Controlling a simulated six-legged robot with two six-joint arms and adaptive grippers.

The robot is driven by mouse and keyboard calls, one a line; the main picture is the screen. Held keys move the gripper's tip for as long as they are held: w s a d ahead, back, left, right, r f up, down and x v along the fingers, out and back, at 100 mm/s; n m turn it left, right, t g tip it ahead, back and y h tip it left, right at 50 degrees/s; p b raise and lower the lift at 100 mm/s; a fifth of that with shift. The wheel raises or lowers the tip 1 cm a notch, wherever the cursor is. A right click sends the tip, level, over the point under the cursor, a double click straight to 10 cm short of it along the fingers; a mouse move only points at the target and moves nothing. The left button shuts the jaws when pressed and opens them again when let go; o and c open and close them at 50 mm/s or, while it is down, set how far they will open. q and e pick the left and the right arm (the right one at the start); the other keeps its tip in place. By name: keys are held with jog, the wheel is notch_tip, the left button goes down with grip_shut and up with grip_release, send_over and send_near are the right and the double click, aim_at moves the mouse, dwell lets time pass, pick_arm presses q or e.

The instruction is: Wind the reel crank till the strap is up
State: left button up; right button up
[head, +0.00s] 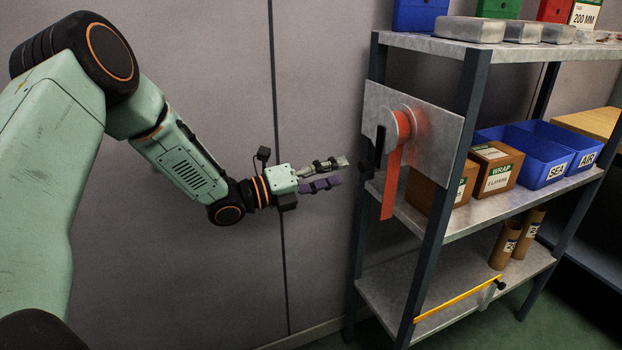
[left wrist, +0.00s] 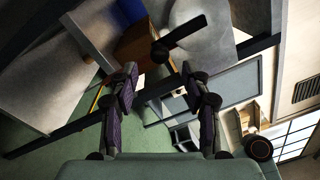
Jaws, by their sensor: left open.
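The reel (head: 406,123) is mounted on a grey metal plate (head: 436,135) at the side of the shelf rack. Its orange strap (head: 391,190) hangs straight down below the plate's lower edge. The black crank (head: 380,148) is on the near face, with its arm close to upright and its dark knob (head: 366,172) at the lower end. My left gripper (head: 342,170) is open and empty, just left of the knob and apart from it. In the left wrist view the crank (left wrist: 184,33) shows beyond the open fingertips (left wrist: 158,72). My right gripper is not in view.
The shelf rack has dark posts (head: 442,220). Its middle shelf holds cardboard boxes (head: 494,170) and blue bins (head: 541,165). Cardboard tubes (head: 505,245) and a yellow strip (head: 455,298) are on the low shelf. A grey wall (head: 235,80) stands behind my left arm.

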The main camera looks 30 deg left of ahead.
pick_arm(q)
jog(key=shift+v, duration=2.45)
